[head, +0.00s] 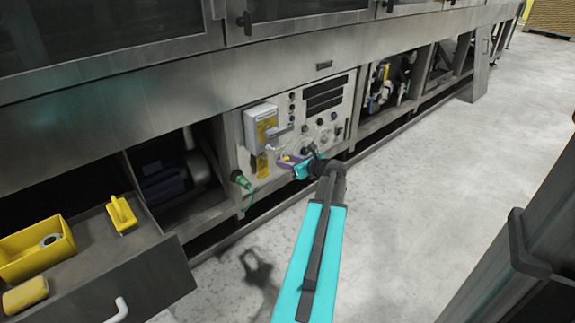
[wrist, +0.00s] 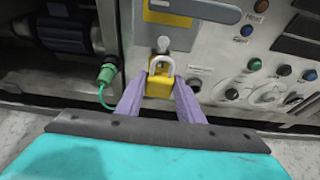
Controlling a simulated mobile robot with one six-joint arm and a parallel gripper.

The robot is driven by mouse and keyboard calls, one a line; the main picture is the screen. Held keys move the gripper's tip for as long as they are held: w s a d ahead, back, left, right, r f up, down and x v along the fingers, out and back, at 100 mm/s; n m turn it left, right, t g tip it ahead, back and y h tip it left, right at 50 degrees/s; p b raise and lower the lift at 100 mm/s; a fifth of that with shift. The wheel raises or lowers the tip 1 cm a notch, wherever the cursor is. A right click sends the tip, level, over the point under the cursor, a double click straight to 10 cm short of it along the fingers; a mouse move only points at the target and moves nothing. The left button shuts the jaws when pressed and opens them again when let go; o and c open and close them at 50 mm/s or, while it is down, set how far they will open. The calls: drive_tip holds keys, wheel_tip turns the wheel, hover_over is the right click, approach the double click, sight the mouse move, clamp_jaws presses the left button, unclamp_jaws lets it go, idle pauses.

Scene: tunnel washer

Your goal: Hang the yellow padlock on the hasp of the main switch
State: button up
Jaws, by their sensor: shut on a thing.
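The yellow padlock (wrist: 159,87) is held upright between the purple fingers of my gripper (wrist: 160,92), with its pale shackle pointing up. In the head view my gripper (head: 290,160) is in front of the panel, below and right of the main switch. The main switch (head: 259,117) is a grey box with a yellow plate and a grey handle; its lower part also shows in the wrist view (wrist: 200,10). A small rounded grey piece, perhaps the hasp (wrist: 163,44), shows just above the shackle. I cannot tell whether the two touch.
A green plug (wrist: 107,73) with a green cable hangs left of my gripper. Knobs and buttons (wrist: 255,64) are on the panel to the right. An open drawer (head: 150,262) with a yellow bin (head: 35,250) stands at lower left.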

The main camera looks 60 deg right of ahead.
drive_tip(key=r+b+x, duration=0.1)
drive_tip(key=x, duration=0.7)
drive_tip(key=shift+w+r, duration=0.2)
drive_tip(key=shift+r, duration=0.1)
idle(1.1)
drive_tip(key=shift+f, duration=0.1)
idle(0.6)
drive_tip(key=o, duration=1.2)
drive_tip(key=shift+p+v, duration=1.9)
drive_tip(key=shift+v, duration=4.95)
